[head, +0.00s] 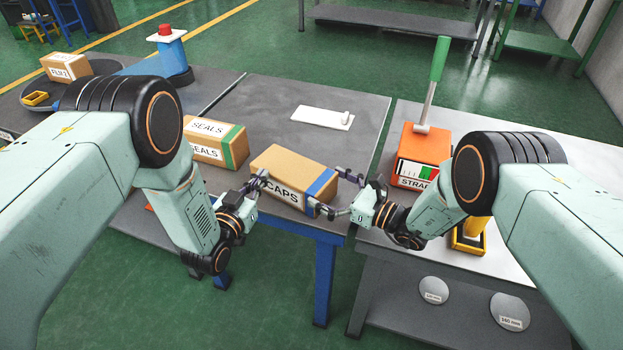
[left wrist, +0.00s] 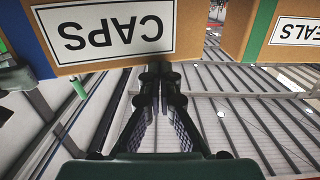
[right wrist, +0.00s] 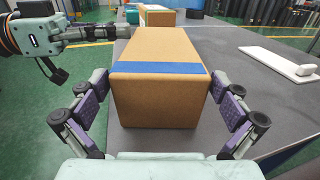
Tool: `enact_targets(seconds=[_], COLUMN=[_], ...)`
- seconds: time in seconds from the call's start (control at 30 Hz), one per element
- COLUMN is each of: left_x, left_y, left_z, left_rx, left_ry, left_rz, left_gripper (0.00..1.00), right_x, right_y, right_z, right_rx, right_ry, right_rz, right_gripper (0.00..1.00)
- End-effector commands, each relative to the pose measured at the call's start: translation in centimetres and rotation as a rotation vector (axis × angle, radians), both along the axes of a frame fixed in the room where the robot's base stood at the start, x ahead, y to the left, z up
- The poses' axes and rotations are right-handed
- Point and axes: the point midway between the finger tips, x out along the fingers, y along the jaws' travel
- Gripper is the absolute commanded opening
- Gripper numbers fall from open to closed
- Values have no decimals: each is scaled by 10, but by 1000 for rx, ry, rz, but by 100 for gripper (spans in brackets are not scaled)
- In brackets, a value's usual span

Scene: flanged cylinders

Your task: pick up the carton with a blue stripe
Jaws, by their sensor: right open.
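The carton with a blue stripe (head: 290,165), labelled CAPS, lies on the dark grey table near its front edge. My right gripper (head: 327,187) is open at the carton's right, striped end. In the right wrist view, the fingers of my right gripper (right wrist: 157,84) stand one on each side of the carton (right wrist: 160,105), with small gaps visible. My left gripper (head: 262,183) is at the carton's front left. In the left wrist view its fingers (left wrist: 160,72) are together and empty, by the edge of the carton's CAPS face (left wrist: 190,52); contact is unclear.
A SEALS carton with a green stripe (head: 215,143) stands just left. A white plate with a small knob (head: 322,117) lies behind. An orange box with a green-handled tool (head: 420,150) is on the right table. A FILM carton (head: 66,67) is far left.

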Motion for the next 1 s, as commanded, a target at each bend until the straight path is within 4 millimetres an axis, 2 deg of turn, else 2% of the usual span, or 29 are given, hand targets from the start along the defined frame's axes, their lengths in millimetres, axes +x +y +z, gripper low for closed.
enact_targets(seconds=[0.1,0.3,0.73,1.0], left_x=[0,0,0,0], left_y=[0,0,0,0], left_z=[0,0,0,0], left_rx=[0,0,0,0], left_ry=[0,0,0,0], left_rz=[0,0,0,0], left_gripper=[0,0,0,0], right_x=[9,21,25,25], right_y=[18,35,41,41], right_z=[0,-1,0,0], right_rx=[1,0,1,1], right_ry=[-1,0,2,1], right_rz=[3,1,0,0], right_gripper=[100,100,100,79])
